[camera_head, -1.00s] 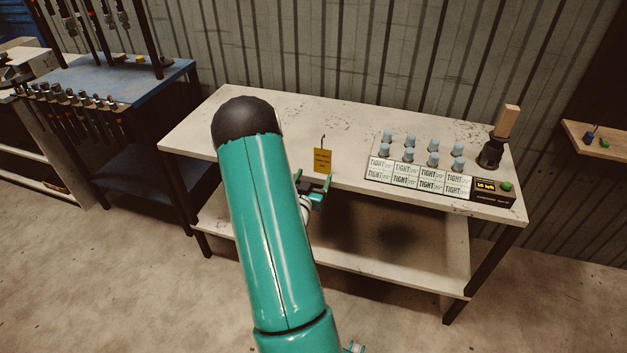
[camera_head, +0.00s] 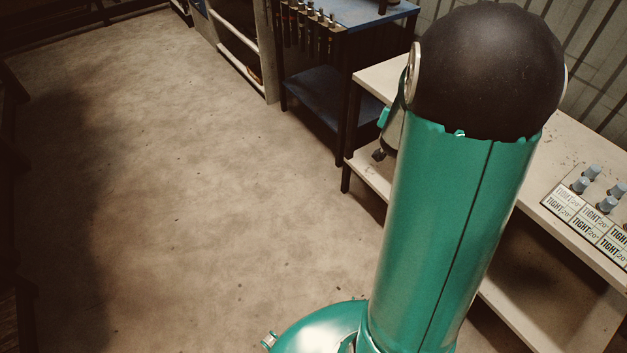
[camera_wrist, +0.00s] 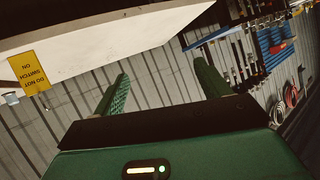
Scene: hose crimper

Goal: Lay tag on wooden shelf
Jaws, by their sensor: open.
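The yellow tag (camera_wrist: 29,72) shows at the left of the wrist view, its "DO NOT SWITCH ON" lettering upside down. It is close to the edge of the pale bench top and apart from my gripper. My gripper (camera_wrist: 161,70) is open with nothing between its fingers, and the tag is outside them to the left. In the head view my arm covers the middle, and neither the tag nor my gripper's fingers show there. The wooden shelf is in neither view now.
The white bench (camera_head: 575,150) stands behind my arm, with a panel of "TIGHT" labels and grey knobs (camera_head: 595,215) on it. A blue tool bench (camera_head: 352,14) stands left of it. Open floor (camera_head: 180,180) fills the left. Tools hang on the wall (camera_wrist: 272,45) in the wrist view.

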